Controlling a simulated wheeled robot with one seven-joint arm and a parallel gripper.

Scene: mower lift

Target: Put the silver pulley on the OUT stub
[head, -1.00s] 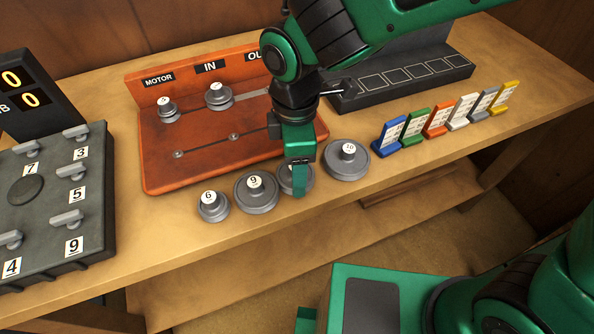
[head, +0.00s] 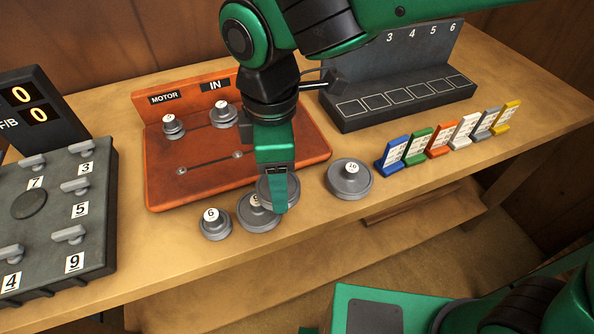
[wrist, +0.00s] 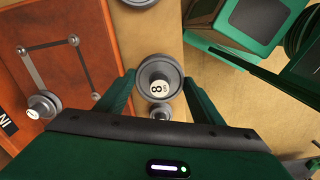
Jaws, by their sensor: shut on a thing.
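My gripper (head: 277,188) is shut on a grey-silver pulley marked 8 (wrist: 158,70) and holds it above the table. In the wrist view the pulley sits between my two fingers, its label facing the camera. In the head view the pulley (head: 264,190) partly covers the pulley marked 9 (head: 257,220). The orange board (head: 170,195) stands behind, with MOTOR and IN signs showing. My arm hides the OUT sign and that end of the board in the head view. In the wrist view a bare stub (wrist: 21,50) shows on the board, joined by a bar to the IN side.
Pulley 6 (head: 215,225) and pulley 10 (head: 349,180) rest on the table on either side of my gripper. Pulleys sit on the MOTOR stub (head: 173,127) and IN stub (head: 223,115). A slotted black stand (head: 400,108) and several coloured cards (head: 440,140) are to the right.

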